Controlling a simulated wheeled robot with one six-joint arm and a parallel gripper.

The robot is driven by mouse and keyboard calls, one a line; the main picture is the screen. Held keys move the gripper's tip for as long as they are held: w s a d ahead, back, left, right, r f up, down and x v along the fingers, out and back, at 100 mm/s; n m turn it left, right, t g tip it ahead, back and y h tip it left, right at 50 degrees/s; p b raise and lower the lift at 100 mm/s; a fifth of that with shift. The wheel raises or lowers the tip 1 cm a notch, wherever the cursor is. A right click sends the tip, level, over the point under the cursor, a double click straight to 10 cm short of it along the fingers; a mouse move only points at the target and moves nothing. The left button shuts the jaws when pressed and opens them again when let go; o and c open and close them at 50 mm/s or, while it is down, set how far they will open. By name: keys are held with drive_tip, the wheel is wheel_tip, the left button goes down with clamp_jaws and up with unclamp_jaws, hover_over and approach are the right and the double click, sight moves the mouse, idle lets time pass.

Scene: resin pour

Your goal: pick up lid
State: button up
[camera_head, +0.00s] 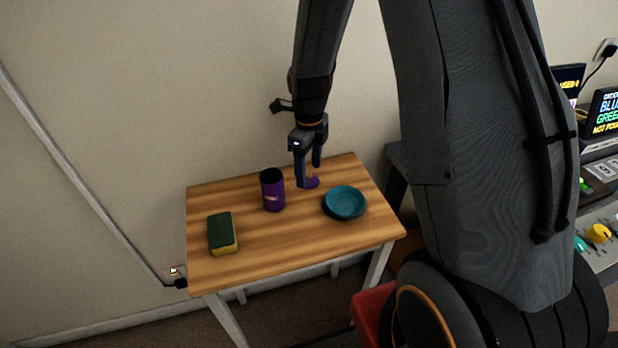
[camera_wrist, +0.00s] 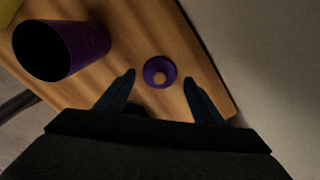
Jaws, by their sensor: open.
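The lid is small, round and purple (camera_head: 312,183) and lies on the wooden table, partly hidden by my gripper in the head view. In the wrist view the lid (camera_wrist: 159,72) shows a tan knob or centre and lies just ahead of the gap between my fingertips. My gripper (camera_head: 308,176) points down over the table near the lid. Its fingers (camera_wrist: 160,76) are apart with nothing between them that they touch. A purple open-topped container (camera_head: 272,190) stands upright left of the lid; it also shows in the wrist view (camera_wrist: 84,50).
A teal bowl or dish (camera_head: 345,202) sits right of the lid. A green and yellow sponge (camera_head: 222,234) lies at the table's left front. The wooden table (camera_head: 290,245) has bare room at its front. The wall is close behind it.

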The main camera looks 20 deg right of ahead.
drive_tip(key=shift+f, duration=0.85)
drive_tip(key=c, duration=1.2)
